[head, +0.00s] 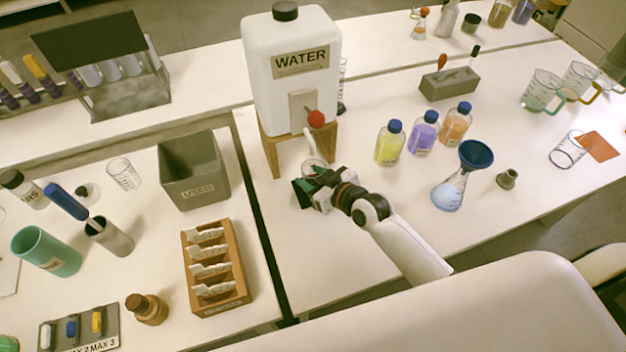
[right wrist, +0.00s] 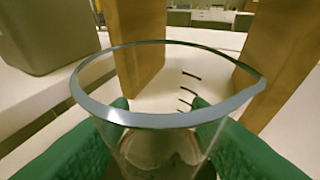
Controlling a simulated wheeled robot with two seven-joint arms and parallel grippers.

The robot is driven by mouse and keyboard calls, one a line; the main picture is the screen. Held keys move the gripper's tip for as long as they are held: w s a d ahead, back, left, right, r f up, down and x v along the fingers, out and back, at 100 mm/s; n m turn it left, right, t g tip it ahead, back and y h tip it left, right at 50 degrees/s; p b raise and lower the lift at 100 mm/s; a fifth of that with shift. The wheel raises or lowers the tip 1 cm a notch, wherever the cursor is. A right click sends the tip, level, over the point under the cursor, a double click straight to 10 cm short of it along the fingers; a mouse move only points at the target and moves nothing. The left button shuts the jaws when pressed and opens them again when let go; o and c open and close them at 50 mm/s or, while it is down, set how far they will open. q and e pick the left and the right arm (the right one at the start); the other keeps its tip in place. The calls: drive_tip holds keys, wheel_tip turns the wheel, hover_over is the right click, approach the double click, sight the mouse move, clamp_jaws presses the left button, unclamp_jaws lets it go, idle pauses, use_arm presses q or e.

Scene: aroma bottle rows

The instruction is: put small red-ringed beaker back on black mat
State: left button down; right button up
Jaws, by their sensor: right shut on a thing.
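My right gripper (head: 316,186) is under the water tank's tap at the middle of the head view. It is shut on a clear glass beaker (head: 313,166), whose open rim shows large in the right wrist view (right wrist: 165,120). The green finger pads (right wrist: 205,104) press on both sides of the beaker. Black marks show on its far wall, and a dull reddish tone shows low inside it; I cannot tell whether this is a red ring. I cannot make out a black mat in either view. My left gripper is out of view.
The white WATER tank (head: 292,75) stands on a wooden stand (head: 270,150) just behind the beaker. A grey bin (head: 190,170) and a wooden rack (head: 216,270) are to the left. Coloured bottles (head: 390,143) and a funnel flask (head: 450,190) stand to the right. Table lies clear between.

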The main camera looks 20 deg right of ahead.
drive_tip(key=shift+f, duration=0.9)
drive_tip(key=shift+f, duration=0.15)
drive_tip(key=o, duration=1)
drive_tip(key=shift+o, duration=0.2)
drive_tip(key=shift+r, duration=0.3)
drive_tip(key=v, duration=1.2)
drive_tip(key=shift+f, duration=0.15)
